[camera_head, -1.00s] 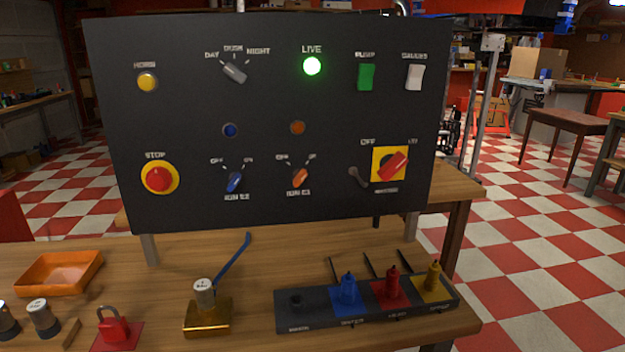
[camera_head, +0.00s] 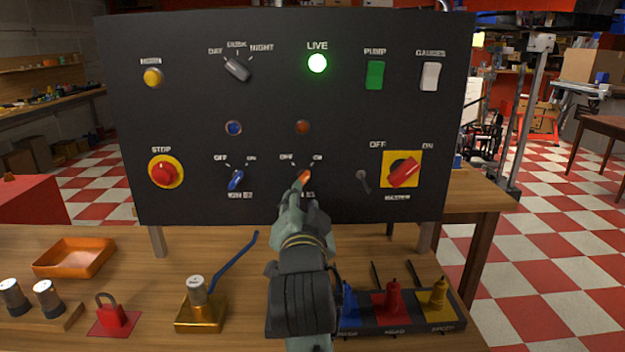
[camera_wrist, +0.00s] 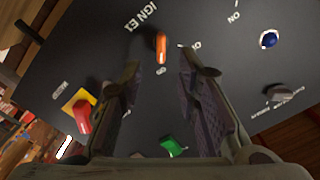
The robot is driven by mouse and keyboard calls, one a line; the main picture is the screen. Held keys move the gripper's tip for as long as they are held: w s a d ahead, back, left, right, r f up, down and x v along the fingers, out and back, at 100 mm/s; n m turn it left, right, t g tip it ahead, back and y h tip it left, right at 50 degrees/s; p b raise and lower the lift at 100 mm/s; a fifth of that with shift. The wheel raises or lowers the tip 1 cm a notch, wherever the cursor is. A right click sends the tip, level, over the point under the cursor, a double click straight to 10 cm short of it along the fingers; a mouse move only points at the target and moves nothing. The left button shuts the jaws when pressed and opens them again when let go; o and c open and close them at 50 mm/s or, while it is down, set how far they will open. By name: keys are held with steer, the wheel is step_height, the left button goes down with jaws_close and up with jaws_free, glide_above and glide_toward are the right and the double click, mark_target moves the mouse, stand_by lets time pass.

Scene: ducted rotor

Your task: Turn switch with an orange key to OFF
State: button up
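The switch with the orange key (camera_head: 304,178) is on the lower middle of the black panel (camera_head: 340,120), between OFF and ON marks. Its key tilts toward the upper right, on the ON side. In the wrist view the orange key (camera_wrist: 161,46) stands just beyond the fingertips, roughly between them. My gripper (camera_head: 301,192) is in front of this switch and hides part of its label. In the wrist view my gripper (camera_wrist: 158,72) has its two fingers apart, with nothing between them. Whether a fingertip touches the key cannot be told.
A blue-key switch (camera_head: 236,180) sits to the left. Below, on the table, are a brass block (camera_head: 200,318) and a rack of coloured pieces (camera_head: 391,318).

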mark_target(302, 177)
steer(key=w+p, duration=0.2)
steer(key=w, duration=0.7)
steer(key=shift+w, duration=0.25)
steer(key=shift+a, duration=0.1)
jaws_close()
